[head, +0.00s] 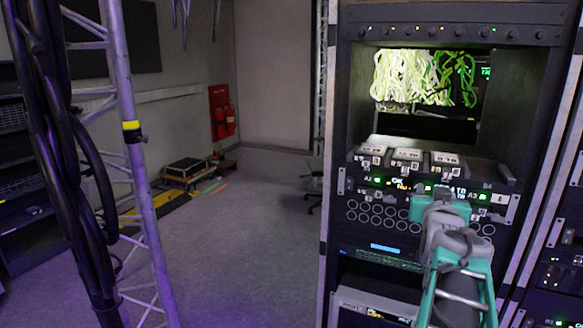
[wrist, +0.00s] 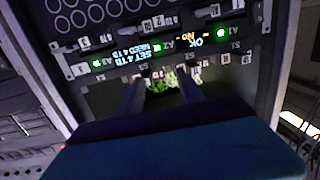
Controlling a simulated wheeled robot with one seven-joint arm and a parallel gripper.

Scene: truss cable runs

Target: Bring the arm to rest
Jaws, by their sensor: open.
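My gripper (wrist: 163,98) is open in the wrist view, its two dark fingers apart with nothing seen between them. They point toward a labelled panel (wrist: 160,50) with green lights and small display text, which appears upside down there. In the head view my arm reaches up from the lower right, and its teal wrist (head: 440,203) is in front of the rack (head: 333,190) at the height of the panel. The fingertips are hidden behind the wrist in the head view. I cannot tell whether they touch the panel.
A bay in the rack shows tangled green and pale cables (head: 425,78). A lattice truss (head: 140,170) with thick black cables (head: 70,150) stands at the left. Red extinguishers (head: 224,120) hang on the back wall. The floor (head: 240,240) between truss and rack is clear.

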